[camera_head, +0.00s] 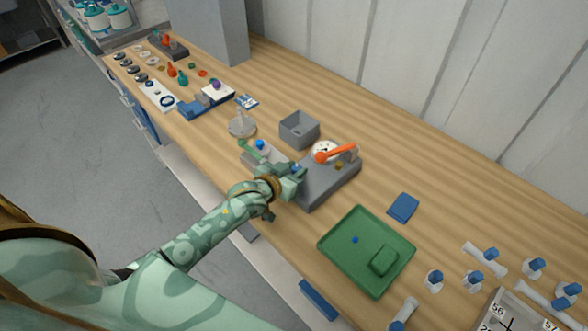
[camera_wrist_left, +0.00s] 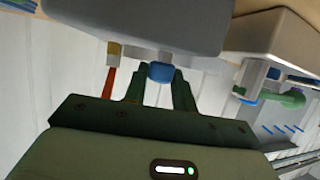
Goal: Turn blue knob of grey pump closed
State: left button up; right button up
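The grey pump (camera_head: 328,184) stands on the wooden bench, with an orange lever (camera_head: 335,154) and a white round gauge at its back. The pump also fills the top of the left wrist view (camera_wrist_left: 140,22). Its blue knob (camera_wrist_left: 160,72) sticks out from the side facing my left arm. My left gripper (camera_head: 294,172) is at that side; in the left wrist view its two dark green fingers (camera_wrist_left: 160,85) flank the knob and appear to touch it on both sides. The fingers partly hide the knob in the head view. My right gripper is out of view.
A green tray (camera_head: 341,258) with a green block lies in front of the pump. A grey open box (camera_head: 299,130) and a grey funnel-like piece (camera_head: 242,124) stand behind. A blue pad (camera_head: 403,207) and several blue-capped pieces lie to the right.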

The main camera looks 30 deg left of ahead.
pick_arm(q)
jog(key=shift+m+h, duration=0.3)
jog(key=shift+h, duration=0.1)
jog(key=shift+a+m+h, duration=0.15)
jog(key=shift+m+h, duration=0.25)
jog(key=shift+m, duration=0.1)
jog(key=shift+w+a+f+m+g+h, duration=0.15)
jog(key=shift+m+g+h, duration=0.25)
jog(key=shift+m+h, duration=0.4)
jog(key=m+g+h+b, duration=0.1)
jog(key=m+h+b, duration=0.1)
jog(key=h+b, duration=0.1)
jog(key=shift+w+a+m+g+b, duration=0.15)
jog(key=shift+m+g+b, duration=0.2)
jog(key=shift+b, duration=0.55)
jog(key=shift+m+g+h+b, duration=0.6)
jog(key=shift+m+g+h, duration=0.05)
jog(key=shift+m+h, duration=0.25)
jog(key=shift+r+m+g+h, duration=0.2)
jog(key=shift+m+g+h, duration=0.2)
jog(key=shift+m, duration=0.05)
jog(key=shift+m+g, duration=0.3)
